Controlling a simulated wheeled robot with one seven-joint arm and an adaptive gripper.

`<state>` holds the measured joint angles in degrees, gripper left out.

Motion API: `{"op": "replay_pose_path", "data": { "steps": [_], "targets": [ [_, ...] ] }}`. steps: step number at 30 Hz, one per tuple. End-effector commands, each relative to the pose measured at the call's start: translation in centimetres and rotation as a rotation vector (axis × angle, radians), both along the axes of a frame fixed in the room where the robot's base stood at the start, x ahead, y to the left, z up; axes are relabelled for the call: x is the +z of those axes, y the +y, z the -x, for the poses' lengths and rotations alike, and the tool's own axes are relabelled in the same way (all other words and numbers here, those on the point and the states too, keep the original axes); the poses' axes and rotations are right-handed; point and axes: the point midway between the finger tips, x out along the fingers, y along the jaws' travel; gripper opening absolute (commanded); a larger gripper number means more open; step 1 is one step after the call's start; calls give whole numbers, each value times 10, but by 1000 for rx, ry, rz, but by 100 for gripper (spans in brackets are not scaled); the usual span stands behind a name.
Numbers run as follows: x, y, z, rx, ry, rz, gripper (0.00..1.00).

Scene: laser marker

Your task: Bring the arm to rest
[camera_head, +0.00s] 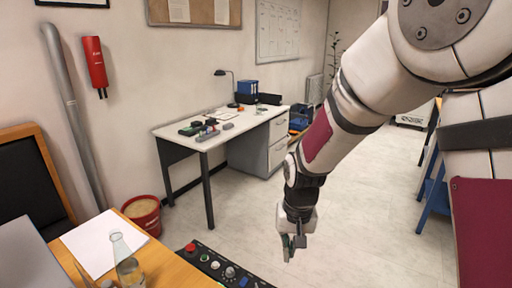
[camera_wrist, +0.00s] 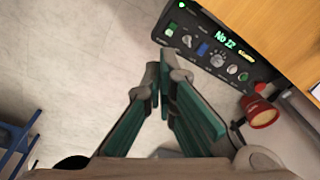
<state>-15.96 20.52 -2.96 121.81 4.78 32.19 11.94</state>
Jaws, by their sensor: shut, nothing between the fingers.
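My arm reaches down from the upper right in the head view, white with a dark red band. My gripper (camera_head: 293,246) hangs at its end, pointing down, to the right of the control panel's end. In the wrist view my gripper (camera_wrist: 160,82) has its two green-padded fingers drawn together at the tips. Nothing is held between them. The floor shows below and around the fingers.
A black control panel (camera_head: 222,268) with a red button and knobs lies along the wooden table (camera_head: 170,262); it also shows in the wrist view (camera_wrist: 205,62). A bottle (camera_head: 128,268) stands on the table. A red bucket (camera_head: 142,214) and white desk (camera_head: 225,128) are beyond. Open floor lies behind the gripper.

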Motion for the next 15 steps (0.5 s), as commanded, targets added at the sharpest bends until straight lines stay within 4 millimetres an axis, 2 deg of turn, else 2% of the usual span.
{"op": "replay_pose_path", "data": {
  "steps": [1, 6, 12, 15],
  "targets": [
    [24, -8, 8, -1, -21, -6, 0],
    [84, -32, 41, 9, -68, -13, 0],
    [141, -59, 90, 20, -126, -9, 0],
    [164, -71, 118, 24, -156, -2, 0]
  ]
}}
